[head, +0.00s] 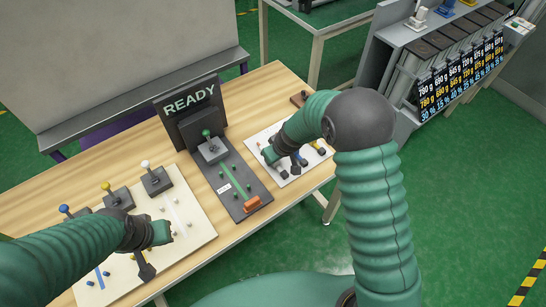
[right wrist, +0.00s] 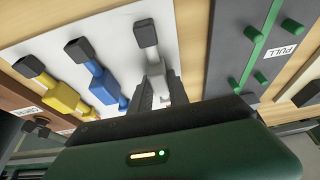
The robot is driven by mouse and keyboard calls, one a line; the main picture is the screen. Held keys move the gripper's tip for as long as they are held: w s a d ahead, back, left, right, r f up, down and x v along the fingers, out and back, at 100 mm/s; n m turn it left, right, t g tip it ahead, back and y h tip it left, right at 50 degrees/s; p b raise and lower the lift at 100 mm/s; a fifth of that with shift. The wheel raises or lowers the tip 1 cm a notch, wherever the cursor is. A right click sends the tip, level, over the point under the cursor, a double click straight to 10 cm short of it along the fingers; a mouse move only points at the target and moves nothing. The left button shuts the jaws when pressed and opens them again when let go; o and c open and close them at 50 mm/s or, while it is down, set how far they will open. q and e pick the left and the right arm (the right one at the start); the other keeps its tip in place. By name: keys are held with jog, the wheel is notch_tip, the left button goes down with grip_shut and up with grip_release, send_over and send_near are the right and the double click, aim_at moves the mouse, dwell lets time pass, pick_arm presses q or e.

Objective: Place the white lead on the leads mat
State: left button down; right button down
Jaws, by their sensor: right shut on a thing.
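The white lead (right wrist: 152,62), with a black end, is between the fingers of my right gripper (right wrist: 154,92), which is shut on it. The leads mat (head: 256,140) is the white sheet on the right of the table; it fills the back of the right wrist view (right wrist: 190,30). The white lead is over the mat, beside the blue lead (right wrist: 97,73) and the yellow lead (right wrist: 58,92). I cannot tell whether it touches the mat. In the head view my right gripper (head: 291,164) partly hides the leads. My left gripper (head: 147,268) hangs over the cream board; its opening is unclear.
The cream board (head: 203,232) has blue, yellow and white knobbed units. A dark station with a READY sign (head: 190,100), a green knob and an orange block (head: 252,203) stands between board and mat. A rack of weights (head: 460,70) is at the upper right.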

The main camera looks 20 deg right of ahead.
jog(key=c, duration=1.3)
grip_release()
jog(key=shift+d+f, duration=0.1)
jog(key=shift+d, duration=0.05)
jog(key=shift+o, duration=0.2)
jog(key=shift+a, duration=0.2)
